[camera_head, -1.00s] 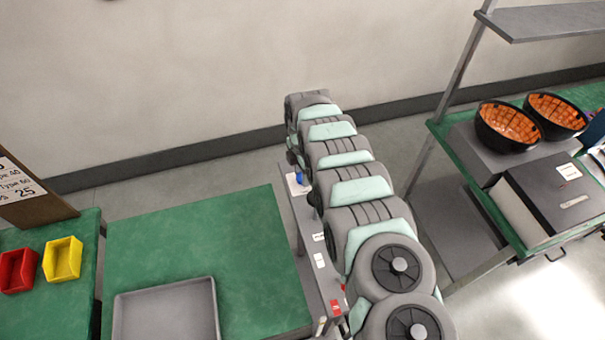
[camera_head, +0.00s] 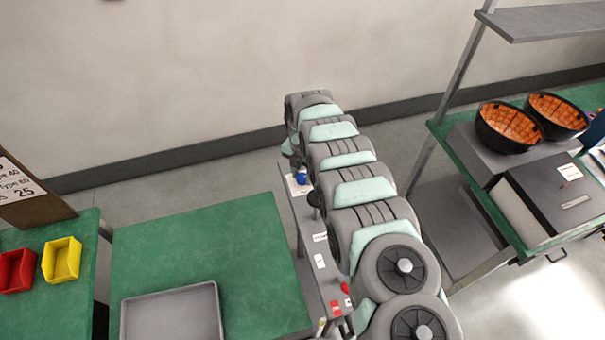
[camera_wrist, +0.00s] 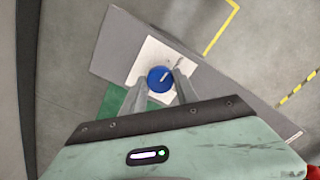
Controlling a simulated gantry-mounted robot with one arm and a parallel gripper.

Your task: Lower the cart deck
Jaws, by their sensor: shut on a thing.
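The cart deck is the green top (camera_head: 205,240) in the middle of the head view, with an empty grey tray (camera_head: 125,318) at its near side. A narrow grey control panel (camera_head: 313,265) runs along its right side. A blue knob (camera_head: 301,177) on a white plate (camera_head: 292,187) sits at the panel's far end. In the wrist view, my gripper (camera_wrist: 162,85) is shut on the blue knob (camera_wrist: 160,79), one finger on each side. A white pointer line shows on the knob. In the head view, my arm hides the fingers.
A red button (camera_head: 345,287) and labels sit at the panel's near end. Left is a green table with a red bin (camera_head: 17,270) and a yellow bin (camera_head: 62,260). Right is a rack (camera_head: 470,200) with two orange-lined bowls (camera_head: 509,126) and a dark box (camera_head: 552,195).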

